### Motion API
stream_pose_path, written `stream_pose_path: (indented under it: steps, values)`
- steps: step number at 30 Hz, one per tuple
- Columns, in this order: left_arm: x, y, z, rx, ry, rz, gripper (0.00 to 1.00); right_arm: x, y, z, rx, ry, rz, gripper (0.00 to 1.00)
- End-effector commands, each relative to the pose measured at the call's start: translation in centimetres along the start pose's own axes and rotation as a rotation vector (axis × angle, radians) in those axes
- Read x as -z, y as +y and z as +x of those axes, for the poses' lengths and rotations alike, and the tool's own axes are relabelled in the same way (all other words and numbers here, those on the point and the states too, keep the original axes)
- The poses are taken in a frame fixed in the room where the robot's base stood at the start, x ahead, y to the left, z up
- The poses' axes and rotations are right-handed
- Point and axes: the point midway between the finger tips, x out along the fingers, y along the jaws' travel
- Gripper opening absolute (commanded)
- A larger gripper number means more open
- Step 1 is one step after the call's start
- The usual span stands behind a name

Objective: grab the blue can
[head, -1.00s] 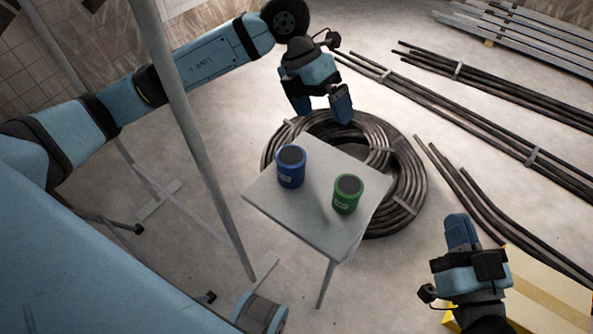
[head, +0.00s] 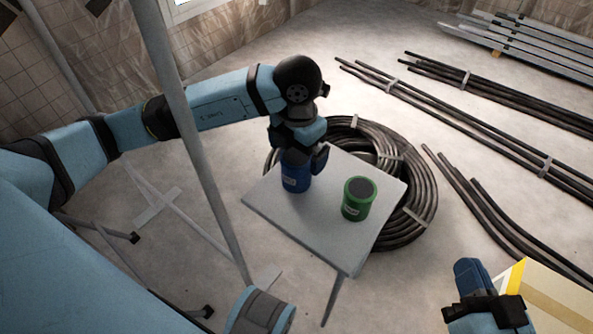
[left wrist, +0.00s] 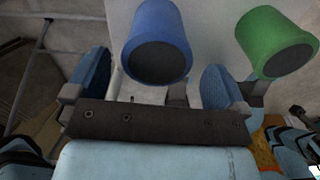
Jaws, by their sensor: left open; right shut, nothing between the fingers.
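The blue can (head: 296,183) stands upright on the small grey table (head: 290,215), toward its left side. Its upper part is hidden by my left gripper (head: 303,158) in the head view. In the left wrist view the blue can (left wrist: 157,40) shows its dark lid, between the two open fingers of my left gripper (left wrist: 155,85) in the picture; I cannot tell whether they touch it. My right gripper (head: 470,275) is shut and empty at the lower right, away from the table.
A green can (head: 358,199) stands to the right of the blue can; it also shows in the left wrist view (left wrist: 272,42). A coil of black hose (head: 410,175) lies behind the table. A grey pole (head: 185,125) rises left of it. A yellow-edged box (head: 545,295) is lower right.

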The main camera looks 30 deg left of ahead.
Motion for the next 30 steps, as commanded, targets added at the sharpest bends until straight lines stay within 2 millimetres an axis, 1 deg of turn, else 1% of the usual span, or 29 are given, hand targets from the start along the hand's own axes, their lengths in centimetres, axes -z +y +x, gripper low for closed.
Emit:
stream_pose_path:
  steps: [1, 4, 7, 10, 17, 20, 21, 23, 24, 25, 30]
  values:
    - [0.1, 0.1, 1.3, 0.000, 0.002, -0.001, 1.00, -1.0, 0.2, 0.1, 0.002, -0.018, -0.001, 0.00]
    - [0.1, 0.3, 3.0, 0.000, 0.002, -0.002, 1.00, -2.5, 0.4, 0.1, 0.008, -0.063, -0.001, 0.00]
    - [0.1, 0.3, 4.0, 0.000, 0.003, -0.001, 1.00, -2.3, 0.7, 0.3, 0.010, -0.054, -0.030, 0.00]
    - [0.1, 0.3, 4.5, 0.000, 0.001, -0.001, 1.00, -2.2, 0.8, 0.4, 0.010, -0.049, -0.045, 0.00]
    - [0.1, 0.3, 4.5, 0.000, 0.000, -0.001, 1.00, -2.1, 0.8, 0.4, 0.010, -0.047, -0.048, 0.00]
    - [0.1, 0.3, 4.5, 0.000, 0.001, -0.001, 0.79, -2.1, 0.8, 0.4, 0.010, -0.047, -0.048, 0.00]
    - [0.1, 0.3, 4.5, 0.000, 0.001, -0.001, 0.70, -2.1, 0.8, 0.4, 0.010, -0.047, -0.048, 0.00]
    - [0.1, 0.3, 4.5, 0.000, 0.001, -0.001, 0.56, -2.1, 0.8, 0.4, 0.010, -0.047, -0.048, 0.00]
    - [0.1, 0.3, 4.5, 0.000, 0.001, -0.001, 0.47, -2.1, 0.8, 0.4, 0.010, -0.047, -0.048, 0.00]
    - [0.1, 0.3, 4.5, 0.000, 0.001, -0.001, 0.41, -2.1, 0.8, 0.4, 0.009, -0.047, -0.048, 0.00]
    - [0.1, 0.3, 4.5, 0.000, 0.000, -0.001, 0.41, -2.1, 0.7, 0.3, 0.009, -0.048, -0.047, 0.00]
